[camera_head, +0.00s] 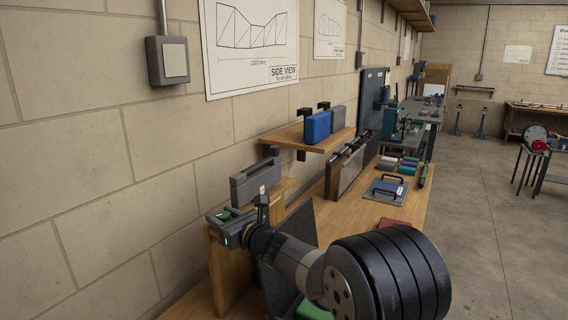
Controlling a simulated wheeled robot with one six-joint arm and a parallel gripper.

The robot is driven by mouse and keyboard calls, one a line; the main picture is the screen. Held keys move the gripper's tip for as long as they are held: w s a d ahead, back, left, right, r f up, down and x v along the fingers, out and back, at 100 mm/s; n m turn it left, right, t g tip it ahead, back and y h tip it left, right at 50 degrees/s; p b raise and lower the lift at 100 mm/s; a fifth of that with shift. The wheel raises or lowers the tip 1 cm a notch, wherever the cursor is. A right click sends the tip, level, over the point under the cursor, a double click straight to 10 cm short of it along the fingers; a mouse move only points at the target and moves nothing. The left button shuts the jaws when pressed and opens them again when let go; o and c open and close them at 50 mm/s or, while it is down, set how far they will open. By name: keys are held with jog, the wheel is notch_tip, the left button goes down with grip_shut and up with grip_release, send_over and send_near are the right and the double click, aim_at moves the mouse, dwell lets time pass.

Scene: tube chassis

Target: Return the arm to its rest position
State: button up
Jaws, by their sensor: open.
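My arm reaches from the lower right toward the wall at left. My gripper (237,222) is at its far end, near the wall and above the near end of the wooden bench (397,215). It is open, and I see nothing held in it. A grey case with a handle (255,182) stands just behind it on a wooden ledge. The gripper overlaps the case's lower edge in this view, and I cannot tell whether they touch. The fingertips are small and partly hidden against the ledge.
A wall shelf (290,134) with a blue case (317,127) is beyond the gripper. The bench carries a blue-topped case (388,187), several coloured rolls and an upright dark panel. A grey switch box (168,61) is on the wall.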

jog(key=shift+s+f+b, duration=0.1)
jog(key=shift+f+b, duration=0.05)
jog(key=shift+b, duration=0.35)
jog(key=b+v, duration=0.2)
jog(key=v, duration=0.8)
jog(key=p+x, duration=0.2)
jog(key=x, duration=0.8)
jog(key=shift+a+r+p, duration=0.15)
jog(key=shift+r+p, duration=0.05)
jog(key=shift+p, duration=0.15)
jog(key=p, duration=0.3)
jog(key=shift+d+r+n+g+y, duration=0.2)
jog(key=shift+n+g+y, duration=0.2)
jog(key=n+g+y+p, duration=0.1)
jog(key=n+g+p, duration=0.1)
jog(key=p, duration=0.3)
jog(key=shift+g+y, duration=0.3)
jog(key=shift+y, duration=0.1)
